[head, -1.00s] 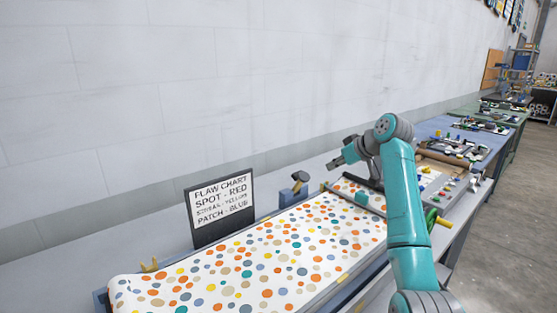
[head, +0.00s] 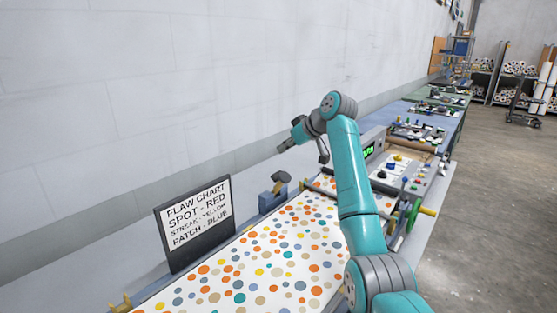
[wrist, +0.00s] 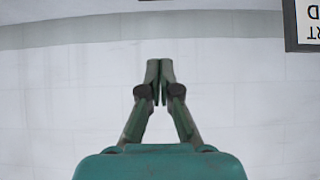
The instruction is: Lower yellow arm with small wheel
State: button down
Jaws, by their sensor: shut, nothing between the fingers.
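I cannot pick out a yellow arm with a small wheel for certain. Small yellow parts show in the head view: a yellow bracket (head: 122,303) at the bench's near left and a yellow handle (head: 428,211) beside a green handwheel (head: 413,214) at the right. My gripper (head: 282,149) is raised above the spotted cloth, pointing left toward the wall. In the wrist view my gripper (wrist: 160,72) is shut and empty, with only the pale wall behind its fingertips. My arm hides part of the press.
A flaw chart sign (head: 195,222) stands at the cloth's left edge. A blue block with a dark top (head: 272,199) stands beside the spotted cloth (head: 262,272). Open floor (head: 490,230) is at the right.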

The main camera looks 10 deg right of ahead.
aim_at(277, 173)
jog(key=shift+w+a+f, duration=0.35)
jog(key=shift+w+f, duration=0.15)
jog(key=shift+f, duration=0.85)
jog(key=shift+w+a+f, duration=0.35)
jog(key=shift+w+f, duration=0.1)
jog(key=shift+f, duration=0.95)
jog(key=shift+w+a+f, duration=0.35)
jog(key=shift+w+f, duration=0.15)
jog(key=shift+f, duration=0.85)
jog(key=shift+s+d+f, duration=0.1)
